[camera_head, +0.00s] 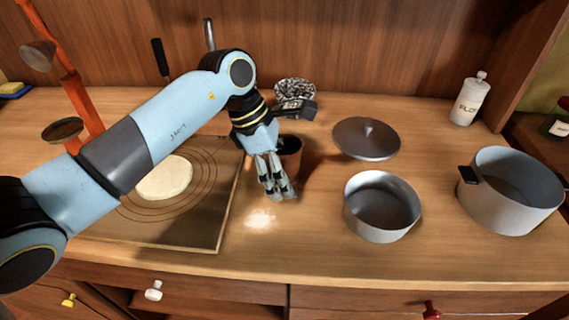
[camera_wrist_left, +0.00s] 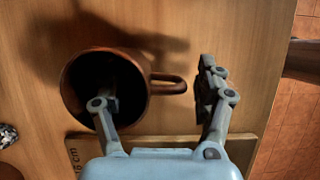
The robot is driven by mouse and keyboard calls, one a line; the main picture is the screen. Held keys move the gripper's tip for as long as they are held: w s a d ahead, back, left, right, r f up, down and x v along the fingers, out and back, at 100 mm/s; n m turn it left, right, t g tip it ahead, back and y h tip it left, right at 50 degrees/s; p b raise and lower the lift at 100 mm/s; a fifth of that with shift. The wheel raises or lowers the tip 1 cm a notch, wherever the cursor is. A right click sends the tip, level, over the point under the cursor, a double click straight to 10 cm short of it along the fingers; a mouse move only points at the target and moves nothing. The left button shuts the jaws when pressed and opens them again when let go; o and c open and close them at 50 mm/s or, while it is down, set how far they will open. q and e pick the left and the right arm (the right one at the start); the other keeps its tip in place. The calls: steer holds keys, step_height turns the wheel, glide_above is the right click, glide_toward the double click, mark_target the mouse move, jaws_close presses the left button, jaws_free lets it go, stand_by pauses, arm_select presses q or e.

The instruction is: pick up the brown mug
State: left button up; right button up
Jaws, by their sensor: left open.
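The brown mug (camera_head: 294,158) stands on the wooden counter, partly hidden behind my left gripper (camera_head: 277,184) in the head view. In the left wrist view the mug (camera_wrist_left: 70,92) shows from above with its dark opening and a handle pointing right. My left gripper (camera_wrist_left: 157,86) is open. One finger overlaps the mug's opening and seems to reach into it; the other is to the right of the handle. The near wall and handle lie between the fingers, with no grip visible. My right gripper is in neither view.
A board (camera_head: 213,215) with dough (camera_head: 165,178) lies left of the mug. A lid (camera_head: 366,138), an open pan (camera_head: 382,228) and a large pot (camera_head: 510,210) are to the right. A patterned dark item (camera_head: 294,92) sits behind. The counter in front of the mug is clear.

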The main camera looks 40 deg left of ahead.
arm_select(q)
steer(key=shift+c, duration=0.4)
jaws_close()
steer(key=shift+r, duration=0.1)
